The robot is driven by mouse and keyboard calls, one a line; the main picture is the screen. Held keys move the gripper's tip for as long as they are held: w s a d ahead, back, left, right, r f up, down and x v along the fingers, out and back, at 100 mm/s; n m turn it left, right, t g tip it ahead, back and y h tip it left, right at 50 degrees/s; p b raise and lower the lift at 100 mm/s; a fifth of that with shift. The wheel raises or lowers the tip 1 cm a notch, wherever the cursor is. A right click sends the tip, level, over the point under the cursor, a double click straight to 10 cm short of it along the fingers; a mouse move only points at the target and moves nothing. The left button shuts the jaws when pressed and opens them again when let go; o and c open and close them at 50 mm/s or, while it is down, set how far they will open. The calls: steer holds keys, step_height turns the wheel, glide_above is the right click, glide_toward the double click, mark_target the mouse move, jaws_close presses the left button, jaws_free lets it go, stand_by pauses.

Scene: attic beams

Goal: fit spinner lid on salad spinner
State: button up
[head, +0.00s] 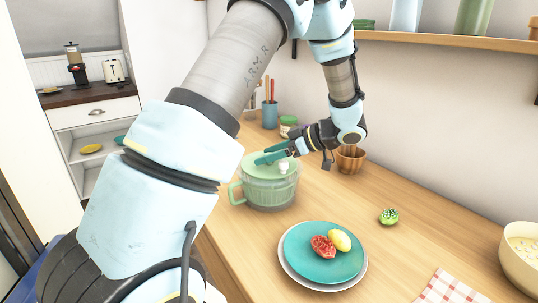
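The salad spinner (268,192) is a translucent green bowl with a side handle, upright on the wooden counter. The spinner lid (259,168), pale green with a white knob (284,167), lies over the top of the bowl and looks about level. Whether it is fully seated I cannot tell. My gripper (268,155) has dark teal fingers and hangs just above the lid, left of and behind the knob. The fingers look parted, with nothing seen between them. The lid's far edge is partly hidden by the gripper.
A teal plate (308,269) with red and yellow food stands in front. A green-topped item (389,216), a cream bowl (520,247) and a checked cloth (447,288) are to the right. A wooden bowl (351,158), jar (288,124) and utensil cup (270,116) stand behind.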

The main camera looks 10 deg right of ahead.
steer(key=b+v, duration=0.2)
steer(key=v, duration=0.9)
stand_by(0.3)
